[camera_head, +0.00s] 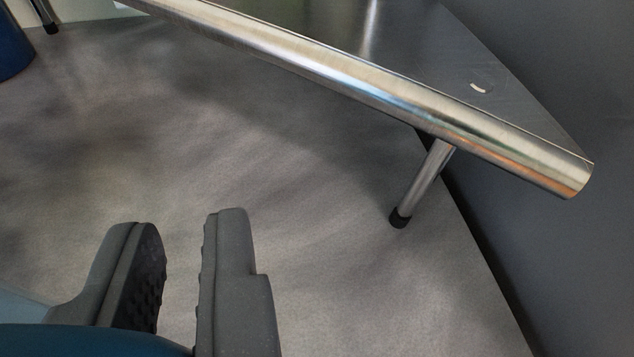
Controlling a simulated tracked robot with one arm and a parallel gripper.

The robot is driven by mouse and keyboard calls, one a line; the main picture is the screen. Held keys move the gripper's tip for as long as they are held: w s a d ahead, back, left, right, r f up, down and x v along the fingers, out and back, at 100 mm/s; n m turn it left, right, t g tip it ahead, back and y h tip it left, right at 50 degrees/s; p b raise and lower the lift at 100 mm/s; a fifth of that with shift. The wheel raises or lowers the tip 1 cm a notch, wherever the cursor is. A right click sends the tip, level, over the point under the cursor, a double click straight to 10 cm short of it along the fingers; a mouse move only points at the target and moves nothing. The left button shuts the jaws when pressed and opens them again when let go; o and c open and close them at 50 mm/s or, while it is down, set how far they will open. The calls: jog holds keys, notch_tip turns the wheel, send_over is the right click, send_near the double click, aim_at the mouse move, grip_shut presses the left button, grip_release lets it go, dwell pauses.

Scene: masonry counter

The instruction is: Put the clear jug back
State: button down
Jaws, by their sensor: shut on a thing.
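My gripper (183,225) is at the lower left, over the grey floor and apart from the steel counter. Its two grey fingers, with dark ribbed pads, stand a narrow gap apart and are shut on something. I cannot make out what is held; only floor shows between the visible parts of the fingers. No clear jug can be made out in this view.
A steel counter (340,75) with a rounded front edge crosses the upper right, on a leg with a black foot (400,218). A small pale mark or thing (478,88) is on its top. A dark wall (570,70) stands right. A blue rounded object (12,45) is upper left. Middle floor is clear.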

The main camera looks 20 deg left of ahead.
jog(key=w+f, duration=0.1)
jog(key=f, duration=0.1)
jog(key=w+f, duration=0.1)
jog(key=shift+w+a+f, duration=0.1)
jog(key=shift+w+f, duration=0.05)
jog(key=shift+f, duration=0.2)
jog(key=c, duration=1.4)
grip_release()
jog(key=shift+c, duration=0.2)
jog(key=v, duration=1.2)
